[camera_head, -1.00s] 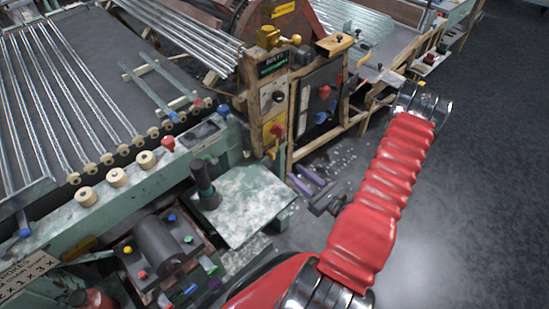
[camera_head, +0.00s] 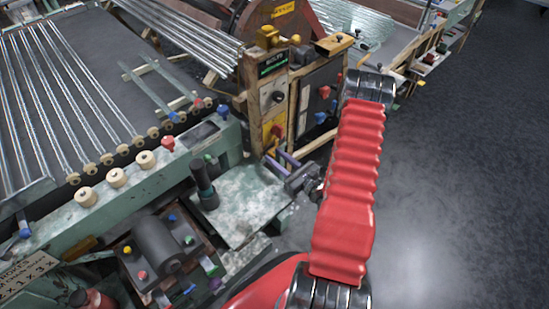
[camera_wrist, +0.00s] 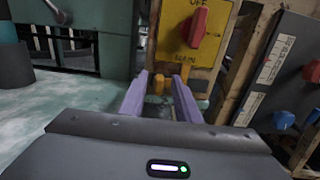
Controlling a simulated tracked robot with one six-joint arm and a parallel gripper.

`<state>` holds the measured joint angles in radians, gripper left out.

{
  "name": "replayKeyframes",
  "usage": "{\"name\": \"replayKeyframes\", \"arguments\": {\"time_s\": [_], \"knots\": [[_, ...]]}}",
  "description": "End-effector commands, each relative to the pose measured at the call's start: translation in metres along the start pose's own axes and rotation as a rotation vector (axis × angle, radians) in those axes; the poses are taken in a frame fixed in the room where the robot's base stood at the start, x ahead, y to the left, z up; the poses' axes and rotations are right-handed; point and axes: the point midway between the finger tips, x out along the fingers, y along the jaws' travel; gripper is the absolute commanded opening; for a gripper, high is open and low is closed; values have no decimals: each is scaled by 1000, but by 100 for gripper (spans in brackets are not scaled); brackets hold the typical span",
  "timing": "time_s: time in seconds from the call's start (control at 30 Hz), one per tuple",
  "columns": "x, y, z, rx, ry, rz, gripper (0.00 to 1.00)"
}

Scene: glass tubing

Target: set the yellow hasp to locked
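My gripper (camera_head: 276,157) is open, its two purple fingers apart and empty. In the wrist view my gripper (camera_wrist: 160,76) points at the foot of a wooden-framed panel. A small yellow-orange piece, which looks like the yellow hasp (camera_wrist: 158,84), shows between the fingertips, below a yellow plate (camera_wrist: 188,45) with a red switch handle. No contact with the fingers can be made out. An orange upright (camera_wrist: 185,71) stands just right of it. In the head view the hasp is hard to make out near the fingertips, and its locked or unlocked position cannot be told.
A red knob (camera_head: 325,91) and a blue knob (camera_head: 321,117) sit on a dark panel right of the yellow plate. A pale green worn table (camera_head: 245,205) with a dark cylinder (camera_head: 204,185) lies left of my gripper. Open floor lies to the right.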

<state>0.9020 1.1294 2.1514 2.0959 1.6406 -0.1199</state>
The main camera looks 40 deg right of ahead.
Motion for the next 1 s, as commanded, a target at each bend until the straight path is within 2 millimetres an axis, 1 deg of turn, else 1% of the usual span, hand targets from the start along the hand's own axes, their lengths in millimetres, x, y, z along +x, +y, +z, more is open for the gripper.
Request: {"name": "replayKeyframes", "arguments": {"time_s": [0.1, 0.4, 0.8, 0.83, 1.0], "knots": [[6, 0, 0, -1, -1, 1, 30], [7, 0, 0, -1, 0, 0, 30], [7, 0, 0, 0, 0, 0, 2], [7, 0, 0, 0, 0, 0, 0], [7, 0, 0, 0, 0, 0, 0]]}}
